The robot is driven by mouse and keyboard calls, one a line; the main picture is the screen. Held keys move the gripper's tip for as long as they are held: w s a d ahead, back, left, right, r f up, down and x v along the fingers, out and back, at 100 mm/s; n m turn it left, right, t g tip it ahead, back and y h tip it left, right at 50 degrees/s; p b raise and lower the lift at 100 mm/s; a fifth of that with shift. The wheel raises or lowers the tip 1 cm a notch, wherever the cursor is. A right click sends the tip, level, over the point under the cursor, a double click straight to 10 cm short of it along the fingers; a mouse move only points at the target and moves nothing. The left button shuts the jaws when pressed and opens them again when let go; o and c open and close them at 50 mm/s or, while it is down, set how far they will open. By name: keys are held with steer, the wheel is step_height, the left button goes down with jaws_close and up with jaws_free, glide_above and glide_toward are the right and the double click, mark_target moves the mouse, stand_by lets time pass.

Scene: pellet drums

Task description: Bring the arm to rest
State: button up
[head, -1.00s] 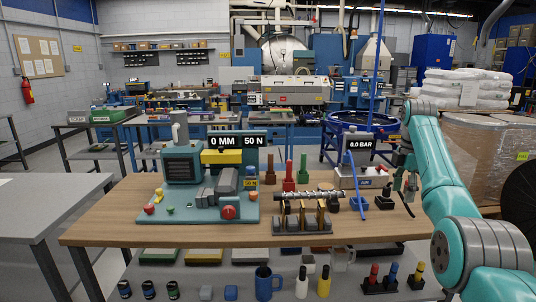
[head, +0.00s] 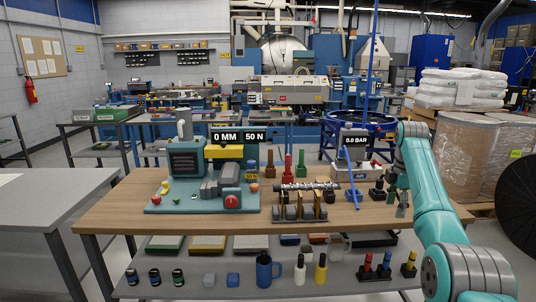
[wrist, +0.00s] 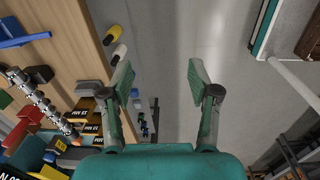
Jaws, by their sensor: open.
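My teal arm (head: 432,195) rises at the right of the head view, bends at a grey elbow and hangs its far end down by the right end of the wooden bench. Nothing is held. In the head view the gripper (head: 402,204) is small, dark and partly hidden by the forearm, close to the bench's right edge.
The wooden bench (head: 130,210) carries a teal test machine (head: 188,165), a shaft on stands (head: 300,205) and a pressure unit (head: 352,172). A lower shelf holds mugs, bottles and jars.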

steer(key=s+a+f+m+t, duration=0.2)
steer(key=a+f, duration=0.1)
steer(key=f, duration=1.3)
steer(key=s+a+f+m+t, duration=0.1)
steer(key=a+f+m, duration=0.15)
steer(key=f, duration=1.35)
steer(key=s+a+f+m+t, duration=0.2)
steer(key=s+a+f, duration=0.2)
steer(key=s+f, duration=0.55)
steer(key=s+a+f+m+t, duration=0.2)
steer(key=s+a+f, duration=0.2)
steer(key=s+f, duration=0.6)
steer(key=s+a+r+m+t, duration=0.2)
steer(key=s, duration=1.1)
steer(key=s+a+r+m+t, duration=0.1)
steer(key=s+a+r+m, duration=0.2)
steer(key=s, duration=1)
steer(key=s+a+r+m+t, duration=0.1)
steer(key=s+r+m+t, duration=0.1)
steer(key=s+r, duration=0.8)
steer(key=s+a+r+m+t, duration=0.1)
steer(key=s+r+m+t, duration=0.1)
steer(key=s+r, duration=0.7)
step_height(320, 180, up, 6)
steer(key=shift+s+f, duration=0.1)
steer(key=shift+s, duration=0.3)
